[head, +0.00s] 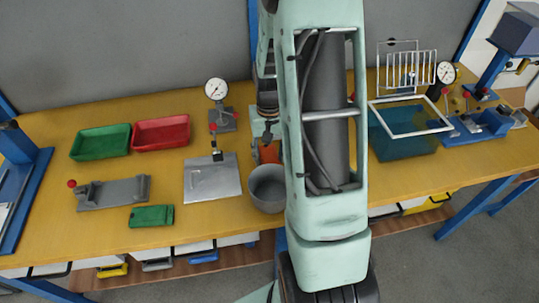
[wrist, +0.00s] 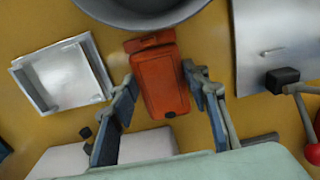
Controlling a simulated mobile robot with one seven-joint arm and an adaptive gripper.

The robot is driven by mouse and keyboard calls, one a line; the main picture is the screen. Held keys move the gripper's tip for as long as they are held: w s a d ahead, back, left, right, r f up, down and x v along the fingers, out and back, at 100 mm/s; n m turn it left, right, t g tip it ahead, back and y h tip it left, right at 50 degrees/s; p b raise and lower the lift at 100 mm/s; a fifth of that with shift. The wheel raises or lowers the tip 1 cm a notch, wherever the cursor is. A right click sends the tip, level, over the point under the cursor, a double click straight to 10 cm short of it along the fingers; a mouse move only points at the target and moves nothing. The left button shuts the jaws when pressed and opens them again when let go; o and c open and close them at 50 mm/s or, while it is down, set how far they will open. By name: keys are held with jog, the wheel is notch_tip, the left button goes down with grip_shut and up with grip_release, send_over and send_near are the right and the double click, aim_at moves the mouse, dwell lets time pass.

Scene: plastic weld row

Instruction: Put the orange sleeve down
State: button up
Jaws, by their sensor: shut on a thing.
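The orange sleeve (wrist: 162,80) is a flat, rounded orange block between the fingers of my gripper (wrist: 160,84) in the wrist view. My gripper is shut on it, one finger on each side. In the head view a bit of the sleeve (head: 269,153) shows just behind the grey bucket, left of my arm; my arm hides much of this area. I cannot tell whether the sleeve touches the yellow table (head: 100,237) or hangs just above it.
The grey bucket (head: 267,189) stands close to the sleeve. A metal plate fixture (head: 212,180) stands left of it. Green (head: 100,142) and red (head: 161,131) trays, a grey clamp fixture (head: 115,192) and a small green block (head: 151,216) are further left. A blue tank (head: 405,142) stands right of my arm.

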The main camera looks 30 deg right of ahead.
aim_at(270, 156)
jog(key=shift+f, duration=0.1)
jog(key=o, duration=1.2)
jog(key=shift+c, duration=0.2)
jog(key=shift+o, duration=0.5)
notch_tip(270, 156, up, 12)
jog(key=shift+p, duration=0.4)
jog(key=shift+w+d+f+p, duration=0.2)
jog(key=shift+f+p, duration=0.55)
jog(key=shift+f, duration=1.25)
jog(key=shift+w+a+f+p, duration=0.2)
jog(key=shift+f+p, duration=0.55)
jog(key=shift+f, duration=1.2)
jog(key=shift+w+d+f+p, duration=0.25)
jog(key=shift+f+p, duration=0.5)
jog(key=shift+f, duration=1.25)
